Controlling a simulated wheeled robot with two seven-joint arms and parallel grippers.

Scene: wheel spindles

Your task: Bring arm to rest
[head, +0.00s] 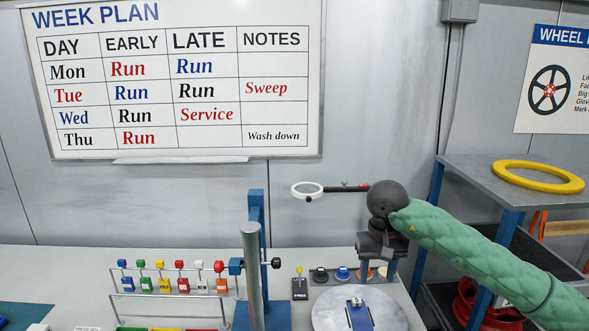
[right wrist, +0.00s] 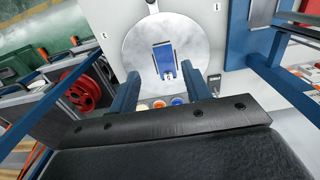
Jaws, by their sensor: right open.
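My right arm comes in from the right in a green padded sleeve. Its right gripper (head: 377,276) points down above the workbench (head: 325,262), near the back edge of a round grey plate (head: 330,305). In the right wrist view its two blue fingers (right wrist: 161,88) are apart, with nothing between them. The plate (right wrist: 143,65) carries a small blue block with a silver part (right wrist: 165,62). My left gripper is not in view.
A blue stand with a grey post (head: 251,265) rises left of the plate. A rack of coloured tags (head: 170,270) stands further left. A shelf (head: 480,168) with a yellow ring (head: 538,176) is at the right. A red wheel (right wrist: 92,88) sits on its lower level.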

